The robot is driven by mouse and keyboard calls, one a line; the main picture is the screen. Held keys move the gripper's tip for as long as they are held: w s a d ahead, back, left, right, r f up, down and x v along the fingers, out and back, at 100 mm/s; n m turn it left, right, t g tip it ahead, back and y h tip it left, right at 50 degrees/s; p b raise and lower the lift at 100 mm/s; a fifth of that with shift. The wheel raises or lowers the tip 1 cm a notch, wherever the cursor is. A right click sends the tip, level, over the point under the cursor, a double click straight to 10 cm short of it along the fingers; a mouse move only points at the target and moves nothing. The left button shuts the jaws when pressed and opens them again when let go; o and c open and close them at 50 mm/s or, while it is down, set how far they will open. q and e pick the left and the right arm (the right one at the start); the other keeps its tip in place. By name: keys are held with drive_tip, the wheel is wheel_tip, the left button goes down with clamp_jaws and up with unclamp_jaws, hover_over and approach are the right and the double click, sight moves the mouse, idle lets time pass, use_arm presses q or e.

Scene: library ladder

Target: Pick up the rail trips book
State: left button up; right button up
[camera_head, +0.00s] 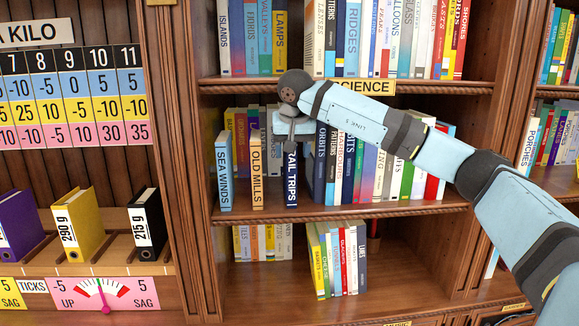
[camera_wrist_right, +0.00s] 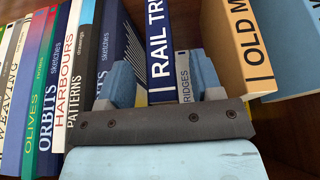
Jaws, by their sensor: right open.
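The rail trips book (camera_head: 290,185) is dark navy with white spine lettering. It stands upright on the middle shelf, right of the Old Mills book (camera_head: 257,180). My right gripper (camera_head: 291,136) reaches in over its upper part, with the arm coming from the right. In the right wrist view, the spine of the rail trips book (camera_wrist_right: 160,45) shows between the two open fingers of my right gripper (camera_wrist_right: 164,80). I cannot tell whether either finger touches it. My left gripper is not in view.
Sea Winds (camera_head: 224,170) stands left of Old Mills, with small gaps between these books. A packed row including Orbits (camera_head: 319,165) stands close on the right. The shelf above carries a Science label (camera_head: 362,86). Coloured binders (camera_head: 85,225) stand at the left.

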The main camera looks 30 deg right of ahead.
drive_tip(key=shift+x, duration=1.05)
drive_tip(key=shift+r, duration=0.1)
clamp_jaws()
